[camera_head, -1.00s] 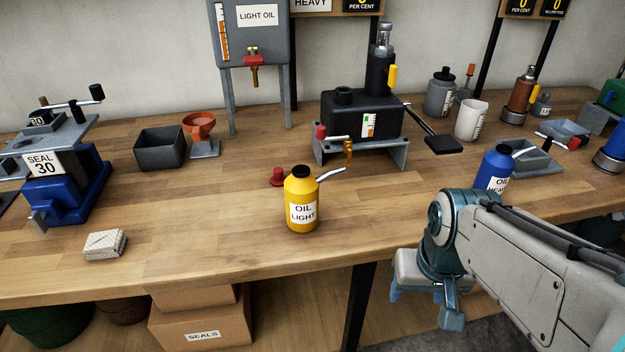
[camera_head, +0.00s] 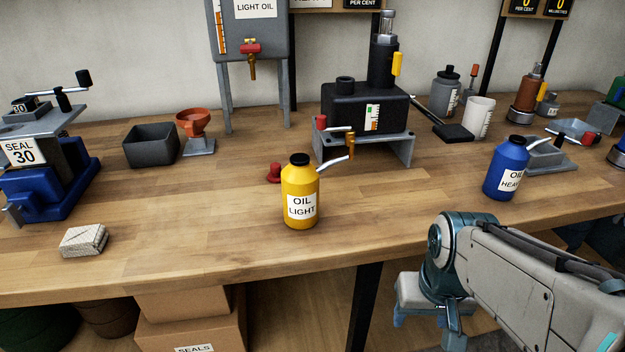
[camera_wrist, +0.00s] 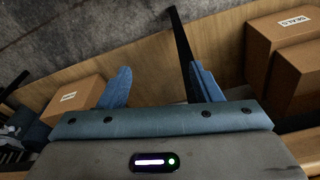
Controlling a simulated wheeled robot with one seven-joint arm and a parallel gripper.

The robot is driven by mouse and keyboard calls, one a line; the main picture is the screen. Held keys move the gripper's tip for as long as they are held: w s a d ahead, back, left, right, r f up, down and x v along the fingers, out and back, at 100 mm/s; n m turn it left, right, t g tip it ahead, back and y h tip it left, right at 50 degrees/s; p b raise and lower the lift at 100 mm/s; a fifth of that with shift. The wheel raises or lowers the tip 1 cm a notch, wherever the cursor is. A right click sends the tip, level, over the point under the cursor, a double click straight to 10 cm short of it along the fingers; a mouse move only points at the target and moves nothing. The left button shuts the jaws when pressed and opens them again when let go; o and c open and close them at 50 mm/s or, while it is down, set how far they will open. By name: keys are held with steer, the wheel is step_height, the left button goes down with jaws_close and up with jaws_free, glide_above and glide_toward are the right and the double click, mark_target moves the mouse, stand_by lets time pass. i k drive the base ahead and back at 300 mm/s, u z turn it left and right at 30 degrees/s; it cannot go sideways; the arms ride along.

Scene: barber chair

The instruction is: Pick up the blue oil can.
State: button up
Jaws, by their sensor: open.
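The blue oil can (camera_head: 506,172) stands upright on the right part of the workbench, with a black cap, a silver spout pointing right and a white label reading "OIL HEAVY". A yellow can (camera_head: 300,195) labelled "OIL LIGHT" stands upright near the middle front. My gripper is mostly hidden behind my arm in the head view, low in front of the bench edge. In the wrist view my gripper (camera_wrist: 160,88) shows two blue fingers spread apart with nothing between them. The blue can is not in the wrist view.
The wooden workbench (camera_head: 210,245) carries a black press (camera_head: 365,110), a seal machine (camera_head: 45,165), an orange funnel (camera_head: 194,122) and a white block (camera_head: 84,240). The bench between the two cans is clear. Cardboard boxes (camera_wrist: 275,45) sit below the bench.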

mark_target(508, 165)
steer(key=u, duration=2.75)
steer(key=k, duration=1.25)
steer(key=z, duration=2.25)
